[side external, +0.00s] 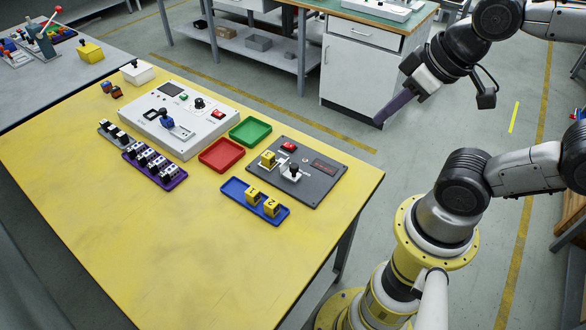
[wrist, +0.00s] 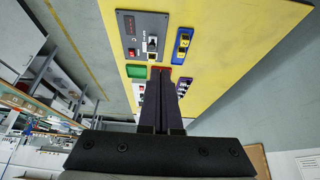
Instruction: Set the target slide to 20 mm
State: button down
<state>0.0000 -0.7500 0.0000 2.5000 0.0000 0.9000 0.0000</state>
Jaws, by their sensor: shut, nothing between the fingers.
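A white control panel (side external: 179,120) lies on the yellow table, with a blue-knobbed slide (side external: 167,121), a dark screen and several buttons. A dark grey panel (side external: 318,186) to its right has a black-knobbed slider on a white plate (side external: 291,171), a red switch, a display and a yellow numbered block (side external: 268,158). I cannot tell which is the target slide, and no setting is readable. My gripper (side external: 381,121) is shut and empty, high beyond the table's right edge, apart from both panels. The wrist view shows its dark fingers (wrist: 163,74) together, with the grey panel (wrist: 130,42) beyond them.
Red (side external: 221,169) and green (side external: 267,131) trays lie between the panels. A blue tray (side external: 235,195) with yellow numbered blocks and a purple tray (side external: 178,182) with black-and-white parts sit in front. The table's front left is clear. A white cabinet (side external: 352,75) stands behind.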

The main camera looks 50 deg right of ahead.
jog(key=c, duration=1.5)
grip_release()
jog(key=o, duration=0.8)
jog(key=w+r, duration=0.1)
jog(key=w, duration=0.1)
jog(key=w+r, duration=0.1)
jog(key=w, duration=0.1)
jog(key=shift+r, duration=0.3)
jog(key=shift+c, duration=0.2)
jog(key=shift+o, duration=0.7)
jog(key=w+f+g, duration=0.1)
jog(key=w, duration=0.7)
jog(key=shift+d+f, duration=0.15)
jog(key=shift+d, duration=0.15)
jog(key=g, duration=0.5)
send_over(294, 165)
notch_tip(294, 165, down, 16)
notch_tip(294, 165, down, 13)
jog(key=shift+r, duration=0.1)
